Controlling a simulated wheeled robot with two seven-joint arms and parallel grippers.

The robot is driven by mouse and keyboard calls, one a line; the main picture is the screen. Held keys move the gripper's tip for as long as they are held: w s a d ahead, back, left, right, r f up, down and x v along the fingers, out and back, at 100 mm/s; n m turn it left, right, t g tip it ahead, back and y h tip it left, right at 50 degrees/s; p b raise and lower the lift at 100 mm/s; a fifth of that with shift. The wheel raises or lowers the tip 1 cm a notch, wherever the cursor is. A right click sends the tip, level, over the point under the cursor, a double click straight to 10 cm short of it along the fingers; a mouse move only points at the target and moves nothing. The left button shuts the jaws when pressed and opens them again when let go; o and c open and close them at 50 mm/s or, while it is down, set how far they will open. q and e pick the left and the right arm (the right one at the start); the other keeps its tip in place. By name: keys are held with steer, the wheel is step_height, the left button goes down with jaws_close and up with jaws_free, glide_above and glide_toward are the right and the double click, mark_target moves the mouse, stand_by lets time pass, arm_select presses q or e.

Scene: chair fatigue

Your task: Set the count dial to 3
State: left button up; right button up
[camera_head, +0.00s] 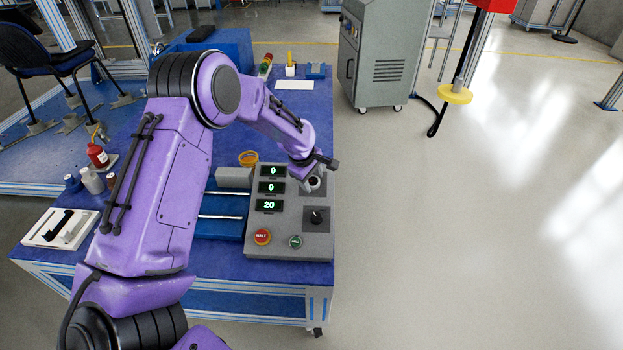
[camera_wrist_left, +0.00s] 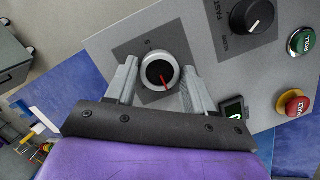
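The count dial (camera_wrist_left: 160,75) is a round knob with a pale rim, a dark centre and a red pointer line, on a dark square plate of the grey control panel (camera_head: 257,223). In the wrist view its pointer points down and slightly right. My left gripper (camera_head: 313,183) is over this dial, and in the wrist view its two fingers (camera_wrist_left: 160,80) stand apart, one on each side of the knob. I cannot tell whether they touch it. The top display (camera_head: 271,171) and middle display (camera_head: 270,187) read 0; the lower display (camera_head: 269,205) reads 20. My right gripper is out of view.
A black knob (camera_head: 316,217), a red button (camera_head: 262,237) and a green button (camera_head: 295,241) sit lower on the panel. An orange ring (camera_head: 248,158) lies behind it on the blue table (camera_head: 310,120). Open floor is to the right.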

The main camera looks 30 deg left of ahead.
arm_select(q)
steer(key=c, duration=0.6)
steer(key=shift+o, duration=0.2)
steer(key=shift+r+m+p, duration=0.15)
steer(key=shift+m+p, duration=0.25)
steer(key=shift+p, duration=0.3)
steer(key=m+g+p, duration=0.1)
steer(key=m+p, duration=0.2)
steer(key=p, duration=0.1)
steer(key=shift+r+m+p, duration=0.15)
steer(key=shift+m+p, duration=0.15)
steer(key=shift+p, duration=0.05)
steer(key=m+p, duration=0.2)
steer(key=m, duration=0.1)
steer(key=shift+w+g+y, duration=0.15)
steer(key=shift+g+y, duration=0.15)
steer(key=shift+d+f+m+g+y+p, duration=0.15)
steer(key=shift+m+p, duration=0.15)
steer(key=shift+m, duration=0.7)
steer(key=shift+f+m+g+y+p, duration=0.15)
steer(key=shift+m+p, duration=0.15)
steer(key=shift+m, duration=0.7)
